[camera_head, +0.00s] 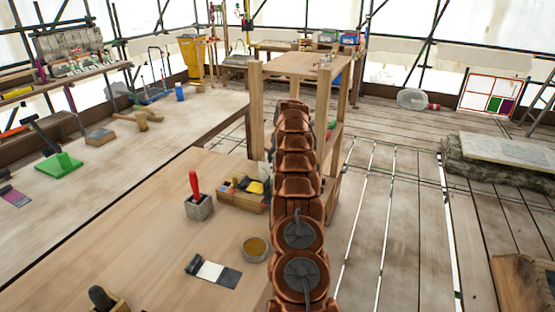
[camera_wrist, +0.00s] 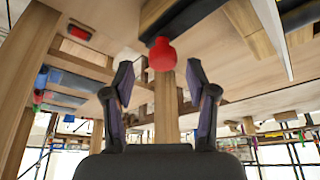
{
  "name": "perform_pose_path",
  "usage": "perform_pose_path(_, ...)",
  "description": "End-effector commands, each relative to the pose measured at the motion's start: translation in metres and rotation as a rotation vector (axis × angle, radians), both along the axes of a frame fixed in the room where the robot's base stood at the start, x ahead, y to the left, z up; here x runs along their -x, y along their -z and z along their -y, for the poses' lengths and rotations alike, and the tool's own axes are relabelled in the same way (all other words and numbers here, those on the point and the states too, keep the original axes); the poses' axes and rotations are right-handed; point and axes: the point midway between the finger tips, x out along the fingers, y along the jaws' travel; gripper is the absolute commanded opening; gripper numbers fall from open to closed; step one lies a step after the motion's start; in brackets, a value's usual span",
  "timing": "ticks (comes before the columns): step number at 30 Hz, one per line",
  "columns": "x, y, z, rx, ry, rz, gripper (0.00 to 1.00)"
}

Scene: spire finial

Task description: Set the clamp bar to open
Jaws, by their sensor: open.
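In the wrist view my gripper (camera_wrist: 165,85) is open, with its two dark fingers spread apart and nothing between the pads. A red rounded knob (camera_wrist: 162,55) shows just beyond the fingertips, between them in the picture, close to a pale wooden post (camera_wrist: 166,105). It looks apart from both fingers. I cannot tell for sure whether this knob belongs to the clamp bar, and I cannot read the bar's setting. In the head view my copper-coloured arm reaches away from me, and my gripper is hidden.
A wooden frame table (camera_head: 312,64) stands ahead of my arm. Left of the arm, a workbench (camera_head: 150,250) holds a red-handled tool in a grey block (camera_head: 199,207), a wooden tray (camera_head: 240,202), a round tin (camera_head: 255,249) and a brush (camera_head: 213,271). Open plank floor (camera_head: 400,210) lies to the right.

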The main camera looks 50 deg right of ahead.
Motion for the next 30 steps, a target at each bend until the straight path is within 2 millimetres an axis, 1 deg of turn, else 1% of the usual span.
perform_pose_path(11, 0.017, -0.048, -0.01, 0.001, 0.0, 0.002, 0.57)
perform_pose_path(15, 0.025, -0.073, -0.013, 0.005, 0.001, 0.006, 0.57)
perform_pose_path(18, 0.029, -0.085, -0.016, 0.004, 0.0, 0.006, 0.57)
perform_pose_path(23, 0.033, -0.093, -0.018, 0.001, 0.0, 0.002, 0.57)
perform_pose_path(30, 0.034, -0.093, -0.018, 0.0, 0.0, 0.001, 0.57)
